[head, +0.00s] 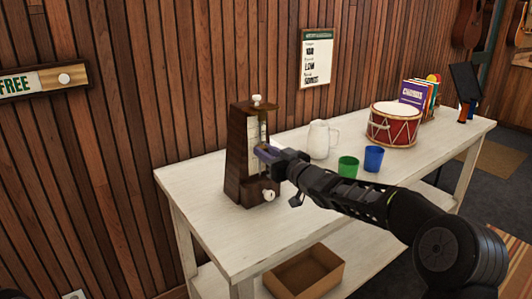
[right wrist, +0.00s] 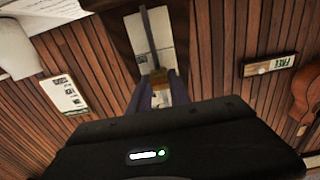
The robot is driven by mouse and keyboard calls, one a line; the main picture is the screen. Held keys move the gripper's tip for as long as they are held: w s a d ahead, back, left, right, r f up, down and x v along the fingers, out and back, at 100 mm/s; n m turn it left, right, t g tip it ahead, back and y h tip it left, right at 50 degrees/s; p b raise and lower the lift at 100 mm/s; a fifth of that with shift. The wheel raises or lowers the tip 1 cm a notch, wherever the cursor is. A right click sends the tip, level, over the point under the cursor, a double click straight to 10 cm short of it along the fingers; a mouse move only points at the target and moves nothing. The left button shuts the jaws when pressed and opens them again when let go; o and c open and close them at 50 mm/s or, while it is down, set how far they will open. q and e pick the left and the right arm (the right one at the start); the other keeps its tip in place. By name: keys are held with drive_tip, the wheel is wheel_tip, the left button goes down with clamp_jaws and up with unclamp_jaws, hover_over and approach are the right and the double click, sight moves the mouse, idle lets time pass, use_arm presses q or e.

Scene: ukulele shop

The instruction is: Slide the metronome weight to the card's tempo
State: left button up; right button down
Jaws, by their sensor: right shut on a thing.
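The metronome (head: 240,165) is a dark wooden tapered case with a pale scale face, upright near the left end of the white table. A vertical rod runs up its front, and a white knob sits on top. My right gripper (head: 266,153) is at the front of the metronome, partway up the rod. In the right wrist view its two purple fingers are shut on the small brass-coloured weight (right wrist: 159,77) on the rod. The fingers partly hide the weight, and the scale marks are too small to read. A card (head: 316,59) with dark lettering hangs on the wall behind.
A white jug (head: 319,139), a green cup (head: 348,166), a blue cup (head: 373,158) and a red drum (head: 393,124) stand right of the metronome on the table (head: 235,240). My right forearm passes in front of the cups. The front left tabletop is clear.

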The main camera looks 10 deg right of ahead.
drive_tip(key=shift+f, duration=0.1)
drive_tip(key=c, duration=1.2)
unclamp_jaws()
drive_tip(key=v, duration=0.8)
